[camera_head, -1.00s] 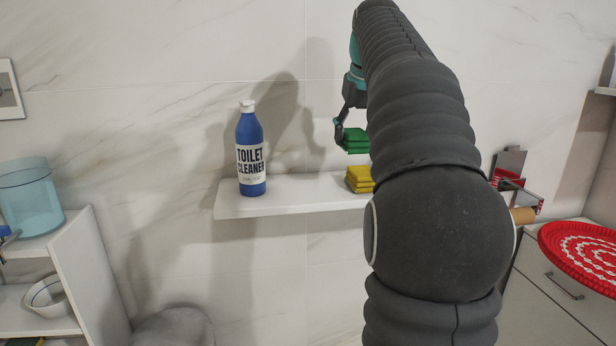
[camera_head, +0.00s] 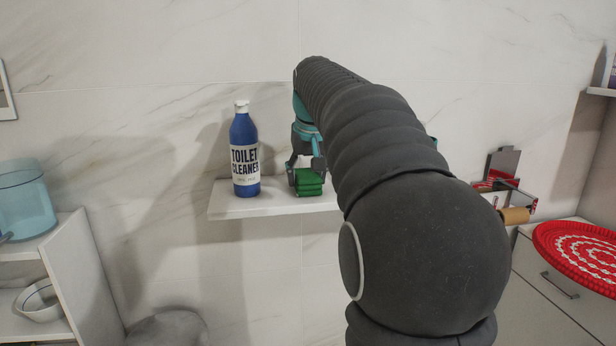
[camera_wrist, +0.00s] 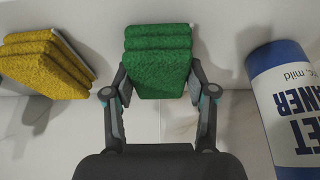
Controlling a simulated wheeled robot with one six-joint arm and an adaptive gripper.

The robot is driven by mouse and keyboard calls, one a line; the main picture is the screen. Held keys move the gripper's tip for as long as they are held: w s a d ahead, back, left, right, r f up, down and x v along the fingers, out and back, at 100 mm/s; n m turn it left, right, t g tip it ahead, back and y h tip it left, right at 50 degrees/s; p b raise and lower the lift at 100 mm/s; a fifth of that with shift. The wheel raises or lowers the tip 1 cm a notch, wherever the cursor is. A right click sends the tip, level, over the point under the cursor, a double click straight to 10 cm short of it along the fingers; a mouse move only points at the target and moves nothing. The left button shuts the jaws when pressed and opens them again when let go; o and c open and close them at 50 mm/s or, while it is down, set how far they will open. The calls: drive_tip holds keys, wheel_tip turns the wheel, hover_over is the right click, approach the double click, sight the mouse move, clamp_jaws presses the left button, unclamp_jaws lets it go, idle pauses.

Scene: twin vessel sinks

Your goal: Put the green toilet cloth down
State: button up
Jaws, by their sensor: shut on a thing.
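The green toilet cloth (camera_head: 309,183) is a folded stack at the white wall shelf (camera_head: 228,206), right of the toilet cleaner bottle. My gripper (camera_head: 306,177) is shut on it from above. In the wrist view the green cloth (camera_wrist: 158,62) sits between the two fingers of my gripper (camera_wrist: 158,82). Its underside is hidden, so I cannot tell whether it touches the shelf. A yellow folded cloth (camera_wrist: 45,65) lies to its left in the wrist view; my arm hides it in the head view.
The blue toilet cleaner bottle (camera_head: 245,150) stands upright on the shelf; it is close by on the right in the wrist view (camera_wrist: 290,110). A teal container (camera_head: 25,200) stands at far left.

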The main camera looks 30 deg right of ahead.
drive_tip(key=shift+f, duration=0.15)
drive_tip(key=o, duration=1)
drive_tip(key=v, duration=1.2)
drive_tip(key=s+a+f+n, duration=0.1)
drive_tip(key=s+a+f, duration=0.4)
drive_tip(key=s+f, duration=0.3)
drive_tip(key=s+a+f+n, duration=0.1)
drive_tip(key=s+a+f, duration=0.4)
drive_tip(key=f, duration=0.6)
drive_tip(key=s+a+f+n+t+y, duration=0.1)
drive_tip(key=s+a+f, duration=0.4)
drive_tip(key=s+f, duration=0.4)
drive_tip(key=shift+s+f+p, duration=0.25)
drive_tip(key=shift+s+p, duration=0.15)
drive_tip(key=shift+s, duration=0.4)
